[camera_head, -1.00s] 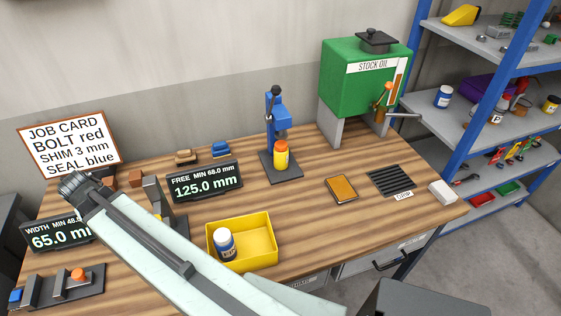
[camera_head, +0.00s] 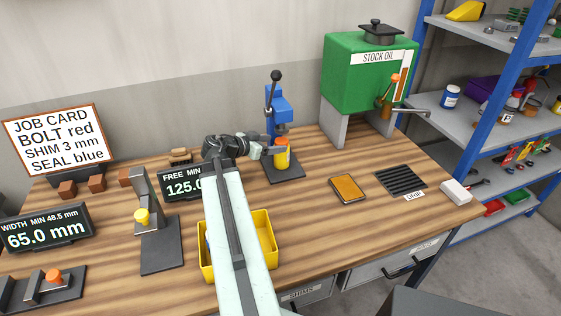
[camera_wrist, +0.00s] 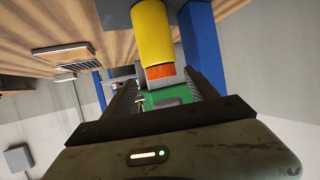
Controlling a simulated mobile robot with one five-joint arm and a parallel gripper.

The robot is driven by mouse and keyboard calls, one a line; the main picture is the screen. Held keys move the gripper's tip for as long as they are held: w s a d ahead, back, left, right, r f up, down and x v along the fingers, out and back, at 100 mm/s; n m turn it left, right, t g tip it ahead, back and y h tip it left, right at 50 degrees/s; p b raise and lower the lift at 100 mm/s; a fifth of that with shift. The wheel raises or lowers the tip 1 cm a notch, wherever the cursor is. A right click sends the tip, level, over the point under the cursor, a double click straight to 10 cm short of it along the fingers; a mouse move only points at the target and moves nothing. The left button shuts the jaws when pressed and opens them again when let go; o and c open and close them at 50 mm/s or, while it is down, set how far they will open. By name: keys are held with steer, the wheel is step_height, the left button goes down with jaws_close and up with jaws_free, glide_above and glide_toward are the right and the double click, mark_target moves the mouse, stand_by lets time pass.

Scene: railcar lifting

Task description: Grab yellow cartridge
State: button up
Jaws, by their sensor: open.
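The yellow cartridge (camera_head: 282,160) stands upright in the blue press (camera_head: 280,105), on its dark base. It has a yellow body and an orange top band. In the wrist view the yellow cartridge (camera_wrist: 153,35) appears upside down, at the top centre, in line with the gap between my fingers. My gripper (camera_head: 274,151) is open and reaches from the left at the height of the cartridge's upper part. A finger covers part of the cartridge in the head view. I cannot tell whether the fingers touch it.
The yellow bin (camera_head: 265,238) is partly hidden under my arm. The green stock oil tank (camera_head: 360,78) stands behind right. An orange-topped pad (camera_head: 348,189) and dark grate (camera_head: 400,180) lie on the bench to the right. A 125.0 mm display (camera_head: 182,186) stands left of my arm.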

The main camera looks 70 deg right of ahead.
mark_target(283, 140)
steer(key=b+x, duration=0.3)
steer(key=x, duration=0.5)
steer(key=shift+d, duration=0.1)
steer(key=shift+w, duration=0.1)
jaws_close()
steer(key=shift+r+p, duration=0.5)
steer(key=shift+p, duration=0.1)
steer(key=w+a, duration=0.6)
steer(key=a, duration=0.6)
step_height(283, 140, up, 14)
steer(key=p, duration=1.4)
steer(key=shift+d, duration=0.2)
